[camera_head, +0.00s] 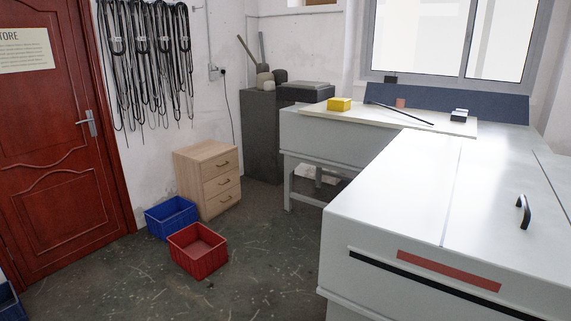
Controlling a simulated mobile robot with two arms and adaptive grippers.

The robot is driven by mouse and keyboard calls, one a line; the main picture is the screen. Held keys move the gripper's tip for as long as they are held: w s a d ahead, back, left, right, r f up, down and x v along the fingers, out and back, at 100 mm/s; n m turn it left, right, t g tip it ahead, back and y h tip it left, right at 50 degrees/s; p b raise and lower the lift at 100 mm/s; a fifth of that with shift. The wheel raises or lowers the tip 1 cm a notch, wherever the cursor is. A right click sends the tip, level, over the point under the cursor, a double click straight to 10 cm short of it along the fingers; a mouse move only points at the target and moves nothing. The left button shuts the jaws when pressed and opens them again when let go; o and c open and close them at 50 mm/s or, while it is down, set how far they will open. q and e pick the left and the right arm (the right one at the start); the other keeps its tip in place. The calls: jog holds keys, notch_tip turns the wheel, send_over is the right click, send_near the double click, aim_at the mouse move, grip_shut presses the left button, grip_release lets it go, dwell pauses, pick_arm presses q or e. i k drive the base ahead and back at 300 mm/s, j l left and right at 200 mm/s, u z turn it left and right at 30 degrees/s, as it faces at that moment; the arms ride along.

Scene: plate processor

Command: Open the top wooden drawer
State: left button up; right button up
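The wooden drawer cabinet (187,172) stands on the floor against the back wall, left of the middle. It is light wood with three drawers, one above another, each with a dark handle. The top drawer (221,163) looks shut, flush with the drawers below. Its handle (224,163) shows on the front, which faces right and toward me. Neither of my grippers shows in the head view.
A blue crate (171,213) and a red crate (197,255) sit on the floor before the cabinet. A white plate processor (400,185) fills the right. A dark grey cabinet (260,140) stands behind. Floor (270,245) between crates and processor is clear.

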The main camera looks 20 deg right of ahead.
aim_at(211, 169)
jog(key=z, duration=0.25)
jog(key=i+u, duration=0.45)
jog(key=i, duration=1.7)
jog(key=i+z, duration=0.7)
jog(key=i+j+z, duration=0.15)
jog(key=z, duration=0.2)
jog(key=i+l+z, duration=0.2)
jog(key=i, duration=0.7)
